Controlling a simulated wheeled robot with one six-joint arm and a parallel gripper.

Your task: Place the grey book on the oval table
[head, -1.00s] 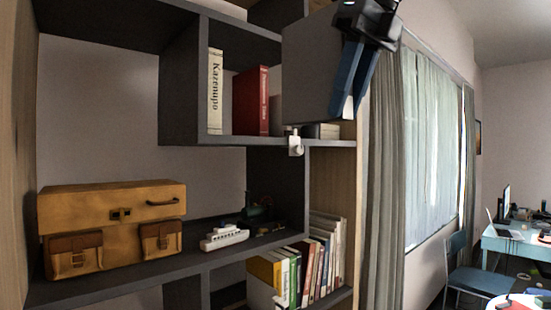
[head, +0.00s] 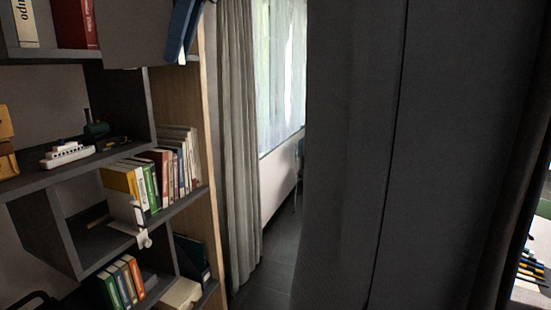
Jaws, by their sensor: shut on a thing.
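The grey book (head: 146,32) shows at the top left of the head view, partly cut off by the upper edge. It is held up in front of the bookshelf. My gripper (head: 181,52) shows only by its blue fingers at the book's right edge, shut on the book. The rest of my gripper is out of the picture. I cannot make out the oval table in this view.
The bookshelf (head: 204,150) on the left holds several books (head: 170,172) and a white toy ship (head: 68,153). A curtain (head: 237,150) hangs beside it. A tall dark grey panel (head: 400,150) blocks most of the right. A narrow strip of floor (head: 272,275) is clear between.

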